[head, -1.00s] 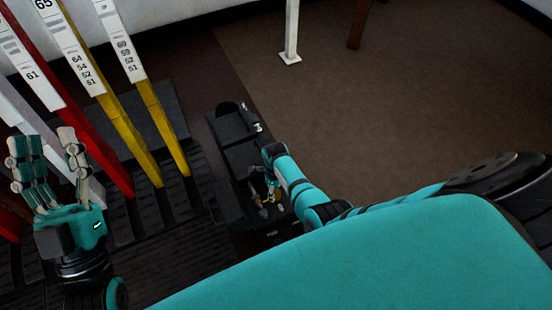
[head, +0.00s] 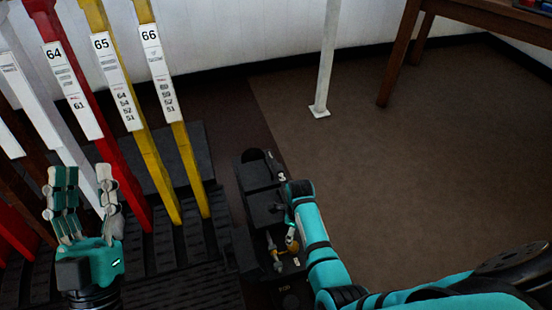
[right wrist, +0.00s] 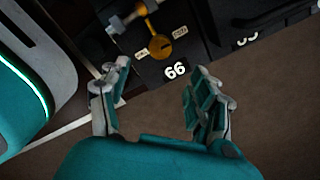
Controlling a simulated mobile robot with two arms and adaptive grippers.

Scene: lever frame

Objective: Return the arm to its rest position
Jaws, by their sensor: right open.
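My left gripper (head: 85,200) is at the lower left of the head view, fingers up and apart, with nothing between them. It appears in front of the red lever 64 (head: 98,150) and a white lever (head: 45,115); I cannot tell whether it touches them. My right arm reaches to the black block unit (head: 245,235), and its gripper is hard to make out there. In the right wrist view my right gripper (right wrist: 160,80) is open and empty, below the label 66 (right wrist: 175,70). A brass-coloured turning handle (right wrist: 158,45) is just beyond the fingertips.
Yellow levers 65 (head: 138,130) and 66 (head: 178,125) stand right of the red one. A white post (head: 327,60) and a wooden table (head: 455,12) stand behind. The brown floor (head: 400,170) at right is open.

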